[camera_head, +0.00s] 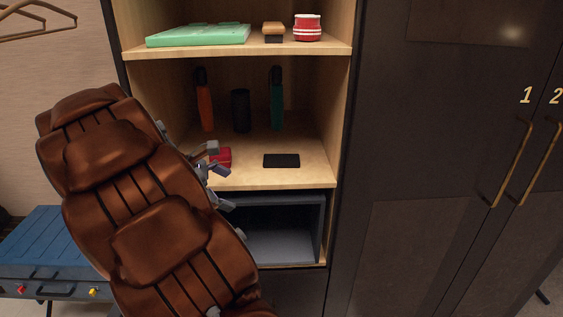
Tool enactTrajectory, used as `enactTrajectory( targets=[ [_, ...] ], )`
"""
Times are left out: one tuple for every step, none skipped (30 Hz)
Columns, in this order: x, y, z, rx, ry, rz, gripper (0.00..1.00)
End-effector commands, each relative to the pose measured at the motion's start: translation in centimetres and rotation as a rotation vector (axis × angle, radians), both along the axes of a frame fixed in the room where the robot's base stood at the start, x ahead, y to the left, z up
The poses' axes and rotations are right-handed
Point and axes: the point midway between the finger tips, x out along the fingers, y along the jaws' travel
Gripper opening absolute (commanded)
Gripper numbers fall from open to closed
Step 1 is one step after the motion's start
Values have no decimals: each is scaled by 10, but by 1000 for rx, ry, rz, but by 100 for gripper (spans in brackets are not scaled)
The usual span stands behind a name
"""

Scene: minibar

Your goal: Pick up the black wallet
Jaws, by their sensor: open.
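The black wallet is most likely the small flat black rectangle (281,160) lying near the front of the middle shelf (258,178). My gripper (222,159) is at the left part of that shelf's front, left of the black rectangle and apart from it. Its fingers are open. A red object (226,152) shows just behind the fingers, partly hidden by them; I cannot tell whether they touch. My brown arm covers the left side of the view.
An orange bottle (205,108), a dark cylinder (241,111) and a green bottle (277,106) stand at the back of the middle shelf. The upper shelf (335,48) is above, and a dark open box (318,225) is below. Dark cabinet doors (440,130) are at right.

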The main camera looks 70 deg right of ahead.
Motion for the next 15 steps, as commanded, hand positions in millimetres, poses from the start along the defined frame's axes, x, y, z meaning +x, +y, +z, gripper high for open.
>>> enactTrajectory(
  targets=[
    [2,-21,1,-10,49,12,100],
    [2,-33,3,-17,80,23,100],
    [2,-47,6,-22,119,37,100],
    [2,-58,7,-25,148,45,100],
    [3,-68,8,-28,178,54,100],
    [3,-81,10,-31,213,65,100],
    [3,-89,12,-32,237,71,100],
    [2,-98,13,-33,263,77,100],
    [2,-108,13,-32,295,85,100],
    [1,-115,14,-33,318,90,100],
    [1,-121,15,-31,337,96,100],
    [1,-129,17,-34,359,101,100],
    [1,-134,18,-33,373,105,100],
    [1,-137,18,-34,386,108,100],
    [0,-142,19,-32,403,112,100]
  ],
)
